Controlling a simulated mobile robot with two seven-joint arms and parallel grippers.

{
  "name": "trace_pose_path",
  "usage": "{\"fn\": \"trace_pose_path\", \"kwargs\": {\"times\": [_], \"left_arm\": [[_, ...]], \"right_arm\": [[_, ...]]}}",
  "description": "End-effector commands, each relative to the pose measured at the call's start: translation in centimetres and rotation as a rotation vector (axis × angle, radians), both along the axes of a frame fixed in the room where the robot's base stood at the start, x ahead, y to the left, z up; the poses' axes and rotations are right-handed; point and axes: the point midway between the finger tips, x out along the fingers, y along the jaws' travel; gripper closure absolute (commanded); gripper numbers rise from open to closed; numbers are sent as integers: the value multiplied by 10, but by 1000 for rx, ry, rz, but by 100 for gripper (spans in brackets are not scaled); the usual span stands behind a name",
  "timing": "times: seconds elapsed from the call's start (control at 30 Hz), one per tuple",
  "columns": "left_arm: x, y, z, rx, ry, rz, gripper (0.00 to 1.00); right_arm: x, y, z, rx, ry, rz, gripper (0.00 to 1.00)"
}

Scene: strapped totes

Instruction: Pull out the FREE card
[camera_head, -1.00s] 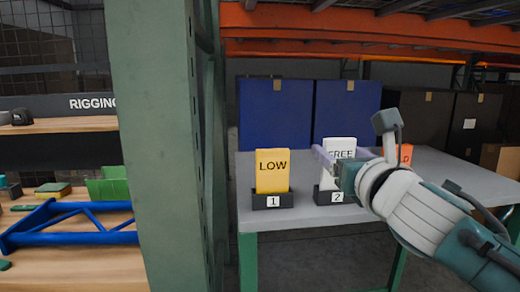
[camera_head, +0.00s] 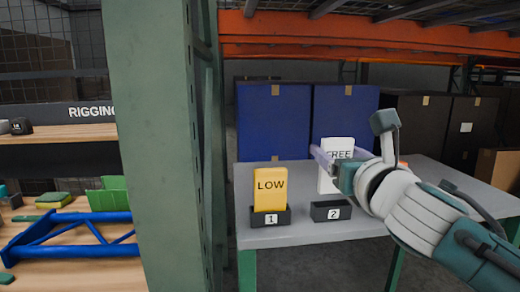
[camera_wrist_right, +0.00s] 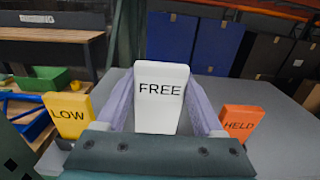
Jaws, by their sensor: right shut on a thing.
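The white FREE card (camera_head: 329,178) is upright in the head view, above and behind the black holder marked 2 (camera_head: 331,211), and appears clear of it. My right gripper (camera_head: 329,160) is shut on the card. In the right wrist view the FREE card (camera_wrist_right: 160,98) stands between the two purple-grey fingers. The yellow LOW card (camera_head: 270,190) stands in the holder marked 1 (camera_head: 270,217). The orange HELD card (camera_wrist_right: 240,122) shows in the right wrist view and is mostly hidden behind my arm in the head view. My left gripper is not in view.
The holders stand on a grey table (camera_head: 300,236). A green rack post (camera_head: 165,150) rises at the table's left. Blue totes (camera_head: 274,120) stand behind the table. A shelf with a blue frame (camera_head: 75,238) is at far left.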

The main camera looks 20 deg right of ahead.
Motion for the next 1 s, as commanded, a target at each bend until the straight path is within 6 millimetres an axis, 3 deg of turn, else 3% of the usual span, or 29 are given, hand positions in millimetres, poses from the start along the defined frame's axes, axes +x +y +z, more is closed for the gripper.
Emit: {"fn": "trace_pose_path", "kwargs": {"times": [0.23,1.0], "left_arm": [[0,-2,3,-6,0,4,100],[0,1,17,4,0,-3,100]], "right_arm": [[-7,2,0,0,1,1,98],[-65,16,0,0,1,0,98]]}}
